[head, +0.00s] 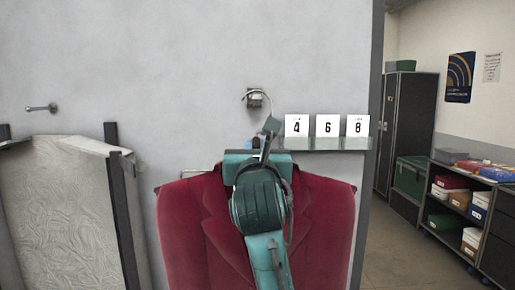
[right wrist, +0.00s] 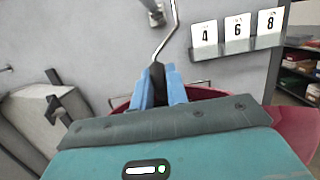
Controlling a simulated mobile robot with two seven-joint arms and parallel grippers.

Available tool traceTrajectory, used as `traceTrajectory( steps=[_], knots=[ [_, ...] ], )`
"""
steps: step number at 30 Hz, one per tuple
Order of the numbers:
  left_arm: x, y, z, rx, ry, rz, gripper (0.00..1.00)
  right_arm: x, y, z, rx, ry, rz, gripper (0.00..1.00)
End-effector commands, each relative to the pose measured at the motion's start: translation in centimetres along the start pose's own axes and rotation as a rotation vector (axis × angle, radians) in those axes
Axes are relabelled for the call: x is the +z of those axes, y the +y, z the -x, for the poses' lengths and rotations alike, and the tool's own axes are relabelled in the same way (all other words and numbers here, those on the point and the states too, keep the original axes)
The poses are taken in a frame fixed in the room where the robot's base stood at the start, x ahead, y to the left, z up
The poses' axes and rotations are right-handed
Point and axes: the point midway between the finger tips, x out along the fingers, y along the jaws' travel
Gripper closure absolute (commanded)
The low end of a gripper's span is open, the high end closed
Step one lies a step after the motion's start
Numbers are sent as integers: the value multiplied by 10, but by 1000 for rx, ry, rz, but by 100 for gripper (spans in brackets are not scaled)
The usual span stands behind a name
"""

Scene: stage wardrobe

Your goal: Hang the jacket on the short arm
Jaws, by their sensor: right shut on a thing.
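The dark red jacket (head: 185,225) hangs upright on a hanger, in front of the grey wall panel; its middle is hidden behind my right arm. It also shows behind the gripper in the right wrist view (right wrist: 298,122). My right gripper (head: 268,132) is shut on the hanger's neck (right wrist: 158,82), with blue fingers on both sides. The hanger's wire hook (right wrist: 171,35) rises above the fingers. In the head view its curved top overlaps a short metal arm (head: 255,98) on the panel; I cannot tell whether they touch. My left gripper is not in view.
A small shelf (head: 325,144) with number cards 4, 6 and 8 is right of the short arm. A metal peg (head: 41,108) is on the panel at left, above a pale textured panel (head: 60,200) with dark posts. Dark cabinets and shelving stand beyond the right edge.

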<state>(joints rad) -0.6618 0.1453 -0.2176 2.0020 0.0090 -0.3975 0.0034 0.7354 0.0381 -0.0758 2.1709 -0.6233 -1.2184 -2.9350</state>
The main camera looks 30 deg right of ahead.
Motion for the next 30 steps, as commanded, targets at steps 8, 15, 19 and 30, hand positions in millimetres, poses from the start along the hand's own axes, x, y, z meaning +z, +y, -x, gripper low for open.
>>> traceTrajectory(
  steps=[8, 15, 19, 30],
  knots=[
    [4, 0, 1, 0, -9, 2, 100, 2, 0, 0, 0, -5, -1, 73],
    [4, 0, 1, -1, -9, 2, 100, 1, 0, 0, 0, -2, 0, 59],
    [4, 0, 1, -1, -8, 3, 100, -2, 0, 0, 0, 6, 1, 59],
    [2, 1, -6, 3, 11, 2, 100, -2, 0, 49, 2, -3, -1, 59]
  ],
)
